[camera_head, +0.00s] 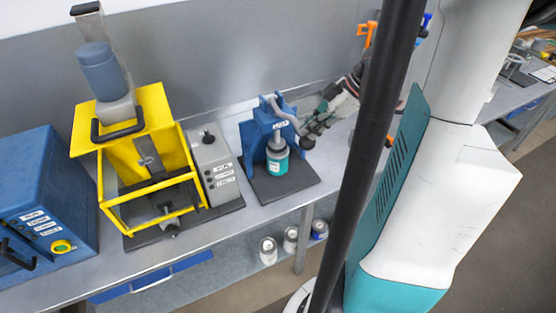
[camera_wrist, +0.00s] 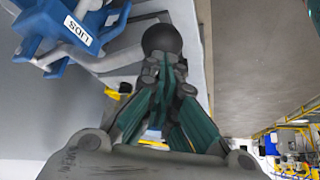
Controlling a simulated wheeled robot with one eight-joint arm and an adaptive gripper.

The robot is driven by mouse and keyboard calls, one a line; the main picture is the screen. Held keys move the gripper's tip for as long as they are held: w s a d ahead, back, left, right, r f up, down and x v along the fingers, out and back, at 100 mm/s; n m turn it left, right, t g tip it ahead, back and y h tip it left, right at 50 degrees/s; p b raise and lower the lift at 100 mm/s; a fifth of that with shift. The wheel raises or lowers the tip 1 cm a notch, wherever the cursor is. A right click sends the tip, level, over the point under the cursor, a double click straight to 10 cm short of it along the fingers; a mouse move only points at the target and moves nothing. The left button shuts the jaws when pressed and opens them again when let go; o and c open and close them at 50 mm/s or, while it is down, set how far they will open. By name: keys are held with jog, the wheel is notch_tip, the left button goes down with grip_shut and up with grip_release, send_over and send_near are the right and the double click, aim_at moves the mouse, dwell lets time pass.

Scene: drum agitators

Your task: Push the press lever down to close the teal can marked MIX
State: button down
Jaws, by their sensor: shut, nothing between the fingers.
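The teal can (camera_head: 277,163) stands upright on the dark base of the blue press (camera_head: 253,142), under its grey press head (camera_head: 278,143). The writing on the can is too small to read. The press lever is a grey bar (camera_head: 284,112) that ends in a black ball knob (camera_head: 307,143), low at the right side of the press. The knob also shows in the wrist view (camera_wrist: 162,38). My gripper (camera_head: 316,124) is shut and empty, with its fingertips right at the knob. I cannot tell whether they touch it. The can is not visible in the wrist view.
Left of the press stand a grey control box (camera_head: 212,165), a yellow-framed machine (camera_head: 150,150) and a blue cabinet (camera_head: 45,210). Several small cans (camera_head: 268,250) sit on the lower shelf. Orange and blue clamps (camera_head: 367,32) are at the back, behind my arm.

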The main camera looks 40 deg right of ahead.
jog(key=shift+r+p, duration=1.45)
jog(key=shift+r, duration=0.75)
jog(key=r+p, duration=0.1)
jog(key=r, duration=0.1)
jog(key=r+p, duration=0.1)
jog(key=r, duration=0.1)
jog(key=shift+w+r+p, duration=0.1)
jog(key=shift+w+p, duration=0.25)
jog(key=shift+r, duration=0.1)
jog(key=shift+w+d+r+p, duration=0.1)
jog(key=shift+w+r+p, duration=0.2)
jog(key=shift+r, duration=0.3)
jog(key=shift+w+d+r+p, duration=0.1)
jog(key=shift+w+r+p, duration=0.1)
jog(key=shift+r+p, duration=0.35)
jog(key=shift+w+r+p, duration=0.25)
jog(key=shift+r, duration=0.4)
notch_tip(320, 180, up, 7)
jog(key=p, duration=0.4)
jog(key=shift+f, duration=0.1)
